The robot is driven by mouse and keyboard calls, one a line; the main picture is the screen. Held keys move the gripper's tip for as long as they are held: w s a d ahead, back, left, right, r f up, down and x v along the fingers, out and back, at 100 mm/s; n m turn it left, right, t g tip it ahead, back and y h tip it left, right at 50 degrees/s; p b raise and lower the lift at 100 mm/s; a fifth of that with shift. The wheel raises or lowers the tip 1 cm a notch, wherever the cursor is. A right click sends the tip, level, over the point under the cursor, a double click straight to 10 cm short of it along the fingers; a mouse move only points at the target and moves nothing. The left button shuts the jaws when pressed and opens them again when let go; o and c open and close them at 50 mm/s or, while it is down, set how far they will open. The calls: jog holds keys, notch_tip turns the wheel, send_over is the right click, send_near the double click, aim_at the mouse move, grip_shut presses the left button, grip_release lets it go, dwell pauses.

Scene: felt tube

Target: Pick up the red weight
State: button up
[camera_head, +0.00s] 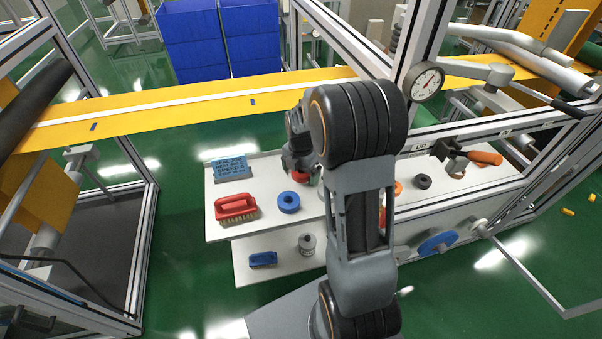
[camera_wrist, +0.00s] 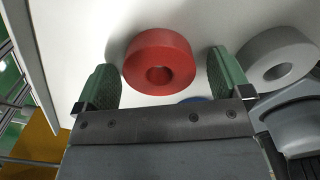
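The red weight (camera_wrist: 180,52) is a thick red ring with a central hole, flat on a white shelf in the wrist view. In the head view only a small part of the red weight (camera_head: 300,176) shows under my gripper (camera_head: 304,170). In the wrist view my gripper (camera_wrist: 161,64) is open, with one green-padded finger on each side of the red weight. White shelf shows between the left finger and the weight, and a narrower gap on the right. Nothing is held.
A grey ring (camera_wrist: 281,58) lies close beside the right finger. A blue ring (camera_head: 288,202), a red brush (camera_head: 236,207) and a blue block (camera_head: 230,169) are on the white shelf (camera_head: 262,180). A yellow web (camera_head: 200,108) crosses behind. Metal frame posts stand at right.

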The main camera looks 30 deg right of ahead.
jog(key=c, duration=1.3)
jog(key=shift+o, duration=0.2)
